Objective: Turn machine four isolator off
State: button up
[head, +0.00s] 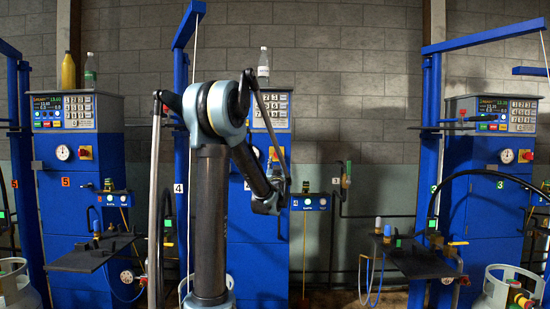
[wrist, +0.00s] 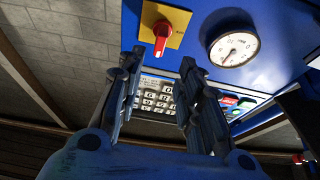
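Machine four (head: 258,235) is the blue cabinet behind my arm, by the label 4. Its isolator is a red rotary knob on a yellow plate (head: 277,154), partly hidden by my arm in the head view. In the wrist view the red knob (wrist: 163,30) shows clearly, its handle roughly upright in the picture. My gripper (wrist: 162,60) is open and empty, its fingers apart on either side of the knob's line. The knob lies beyond the fingertips, and no contact shows. In the head view my gripper (head: 278,187) is small and close to the cabinet front.
A round gauge (wrist: 234,49) sits beside the isolator, with the keypad panel (wrist: 158,96) near the fingers. Machine five (head: 75,200) stands left and machine three (head: 485,200) right, each with its own isolator. A clear bottle (head: 263,66) stands on top of machine four.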

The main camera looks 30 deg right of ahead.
aim_at(277, 154)
jog(key=x, duration=1)
jog(key=shift+w+d, duration=0.1)
jog(key=shift+w, duration=0.05)
grip_shut()
